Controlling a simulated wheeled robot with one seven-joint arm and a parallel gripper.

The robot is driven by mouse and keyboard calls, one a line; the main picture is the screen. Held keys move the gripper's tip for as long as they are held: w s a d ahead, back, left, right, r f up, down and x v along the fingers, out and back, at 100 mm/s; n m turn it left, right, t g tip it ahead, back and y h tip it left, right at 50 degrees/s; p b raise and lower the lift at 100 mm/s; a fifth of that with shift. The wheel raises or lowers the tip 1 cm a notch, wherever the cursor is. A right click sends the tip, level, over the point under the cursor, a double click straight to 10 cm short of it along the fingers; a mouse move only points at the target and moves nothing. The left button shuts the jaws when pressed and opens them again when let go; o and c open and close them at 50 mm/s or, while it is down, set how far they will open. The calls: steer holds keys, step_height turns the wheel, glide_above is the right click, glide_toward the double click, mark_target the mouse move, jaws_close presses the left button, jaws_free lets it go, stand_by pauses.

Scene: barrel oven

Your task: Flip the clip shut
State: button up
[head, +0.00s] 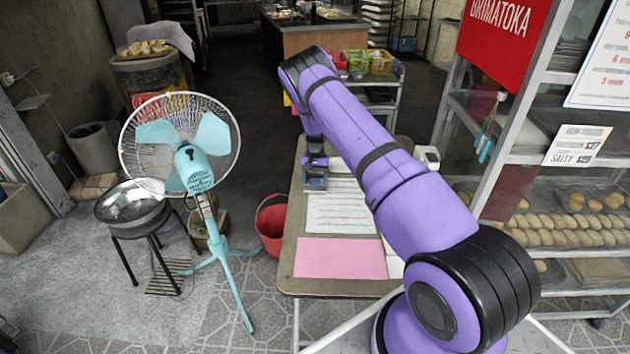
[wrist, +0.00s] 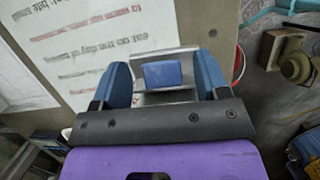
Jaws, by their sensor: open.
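The clip (wrist: 162,75) shows in the wrist view as a pale metal piece with a blue rectangular part, at the edge of a printed sheet (wrist: 88,45). My gripper (wrist: 161,62) is open, with one blue finger on each side of the clip. The picture does not show whether the fingers touch it, and the clip's lower part is hidden behind the gripper body. In the head view my gripper (head: 316,182) is low over the left edge of the table (head: 288,258), beside the white sheet (head: 343,213). I cannot make out the clip clearly there.
A pink sheet (head: 340,258) lies at the table's front. A red bucket (head: 271,226) and a turquoise fan (head: 190,150) stand on the floor to the left. A bread rack (head: 560,160) stands close on the right. A small white device (head: 428,157) sits at the table's back right.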

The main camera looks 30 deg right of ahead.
steer(key=v, duration=1)
steer(key=shift+r, duration=0.3)
steer(key=shift+d, duration=0.1)
steer(key=s+a+t+h, duration=0.4)
steer(key=s+a+t, duration=0.1)
steer(key=s+t, duration=0.1)
steer(key=shift+h, duration=0.3)
steer(key=x, duration=1.1)
steer(key=shift+s+a, duration=0.1)
steer(key=shift+s, duration=0.05)
steer(key=c, duration=0.9)
steer(key=shift+c, duration=0.2)
